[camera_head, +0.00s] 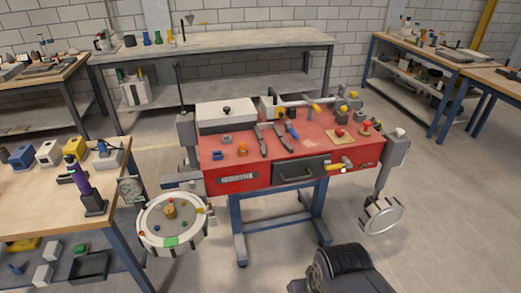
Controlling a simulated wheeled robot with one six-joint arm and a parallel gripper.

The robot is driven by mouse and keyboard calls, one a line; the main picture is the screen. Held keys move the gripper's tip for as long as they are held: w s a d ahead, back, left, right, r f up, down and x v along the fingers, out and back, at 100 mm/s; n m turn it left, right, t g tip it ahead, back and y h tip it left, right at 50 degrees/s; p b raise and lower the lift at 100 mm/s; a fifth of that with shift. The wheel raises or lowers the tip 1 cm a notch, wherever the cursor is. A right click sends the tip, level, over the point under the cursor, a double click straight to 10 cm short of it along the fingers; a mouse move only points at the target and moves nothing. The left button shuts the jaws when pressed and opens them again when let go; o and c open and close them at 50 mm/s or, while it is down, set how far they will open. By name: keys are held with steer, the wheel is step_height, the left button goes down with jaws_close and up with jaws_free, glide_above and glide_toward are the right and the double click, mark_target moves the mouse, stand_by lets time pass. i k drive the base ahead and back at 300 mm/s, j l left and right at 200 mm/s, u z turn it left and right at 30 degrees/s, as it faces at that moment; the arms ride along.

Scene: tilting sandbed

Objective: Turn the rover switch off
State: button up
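A red-topped bench (225,184) on blue legs stands in the middle and carries several controls. No control is readably labelled as the rover switch, so I cannot tell which one it is. On its front face a yellow handle (335,166) sits beside a small bright spot (343,171). A red knob (339,132) stands on a yellow plate on the top right, with another red and yellow control (366,126) to its right. A rounded black and grey part at the bottom seems to be mine. My gripper fingers are not in view.
A round white-rimmed tray (148,243) hangs at the bench's left, and a ring-shaped part (381,216) at its right. A wooden table (40,215) stands at left. A grey workbench (215,42) stands behind. Open floor lies to the front right.

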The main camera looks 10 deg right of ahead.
mark_target(340, 132)
steer(key=i+l+z, duration=0.15)
steer(key=i+l, duration=0.2)
steer(key=i+l+z, duration=0.15)
steer(key=i+l, duration=0.15)
steer(key=i, duration=0.3)
steer(key=i+l+z, duration=0.15)
steer(key=i, duration=0.35)
steer(key=l, duration=0.1)
